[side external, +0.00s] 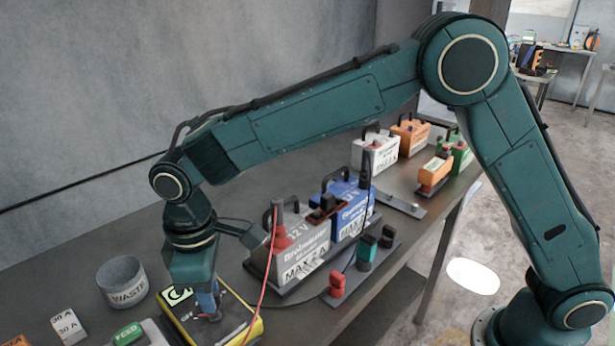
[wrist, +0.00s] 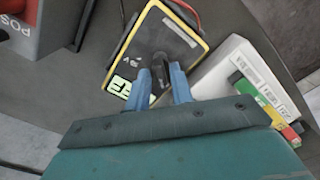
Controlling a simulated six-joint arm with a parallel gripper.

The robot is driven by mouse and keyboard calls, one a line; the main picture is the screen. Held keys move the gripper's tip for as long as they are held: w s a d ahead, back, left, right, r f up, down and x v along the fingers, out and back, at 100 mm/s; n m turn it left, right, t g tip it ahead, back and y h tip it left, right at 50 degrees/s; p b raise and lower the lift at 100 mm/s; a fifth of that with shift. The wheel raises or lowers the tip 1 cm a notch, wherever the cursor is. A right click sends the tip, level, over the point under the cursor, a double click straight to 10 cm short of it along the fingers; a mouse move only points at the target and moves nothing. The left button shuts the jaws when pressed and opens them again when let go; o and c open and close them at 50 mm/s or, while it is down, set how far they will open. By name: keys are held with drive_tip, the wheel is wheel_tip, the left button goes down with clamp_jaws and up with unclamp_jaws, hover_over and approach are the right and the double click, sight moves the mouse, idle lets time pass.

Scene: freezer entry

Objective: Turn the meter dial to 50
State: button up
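The meter is a yellow-edged box with a dark face (side external: 238,316) and lies on the table at the lower left of the side view. It also shows in the wrist view (wrist: 130,50), with a green-and-white display near its lower edge. My gripper (side external: 212,306) points down over the meter. In the wrist view my gripper (wrist: 160,80) has its two blue fingers on either side of the dark dial knob (wrist: 160,66). The fingers are apart with the knob between them; I cannot tell whether they touch it. The dial's setting is not readable.
A grey WASTE cup (side external: 122,281) stands left of the meter. Grey (side external: 290,245) and blue (side external: 348,208) battery units stand to the right. A red cable (side external: 268,268) runs to the meter.

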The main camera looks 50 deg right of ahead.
clamp_jaws()
drive_tip(key=shift+m, duration=0.5)
drive_tip(key=m, duration=0.3)
drive_tip(key=shift+m, duration=0.3)
drive_tip(key=m, duration=1.1)
drive_tip(key=shift+r, duration=0.1)
drive_tip(key=m, duration=0.4)
drive_tip(key=shift+m, duration=0.3)
